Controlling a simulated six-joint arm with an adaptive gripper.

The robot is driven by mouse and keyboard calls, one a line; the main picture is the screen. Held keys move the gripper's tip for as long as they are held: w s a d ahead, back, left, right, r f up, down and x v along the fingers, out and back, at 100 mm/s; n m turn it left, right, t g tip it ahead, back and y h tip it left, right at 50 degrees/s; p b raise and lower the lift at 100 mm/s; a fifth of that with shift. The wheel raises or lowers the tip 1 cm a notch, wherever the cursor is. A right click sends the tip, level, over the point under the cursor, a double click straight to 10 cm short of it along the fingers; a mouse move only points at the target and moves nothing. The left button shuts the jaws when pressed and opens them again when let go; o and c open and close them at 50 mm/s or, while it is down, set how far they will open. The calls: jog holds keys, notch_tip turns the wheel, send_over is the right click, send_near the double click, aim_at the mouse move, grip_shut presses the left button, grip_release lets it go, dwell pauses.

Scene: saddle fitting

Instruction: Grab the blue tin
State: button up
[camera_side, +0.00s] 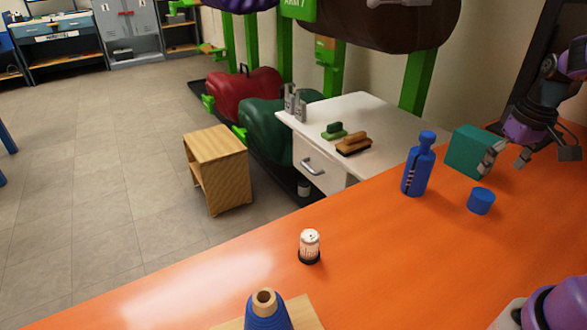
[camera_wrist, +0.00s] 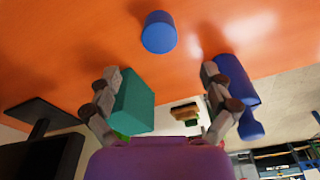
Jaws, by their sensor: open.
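The blue tin (camera_side: 481,201) is a short blue cylinder standing on the orange table in the side view. In the wrist view the tin (camera_wrist: 159,33) is at the top centre, beyond my fingertips. My gripper (camera_side: 528,155) is open at the right of the side view, above and to the right of the tin, apart from it. In the wrist view my gripper (camera_wrist: 160,80) shows its two fingers spread with no object held between them.
A teal box (camera_side: 468,150) is behind the tin. A tall blue bottle (camera_side: 417,167) stands left of it. The orange table (camera_side: 400,255) is clear in front of the tin.

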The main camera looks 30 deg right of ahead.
aim_at(484, 194)
jog(key=f, duration=0.8)
jog(key=shift+w+d, duration=0.2)
jog(key=shift+w, duration=0.2)
jog(key=c, duration=1.3)
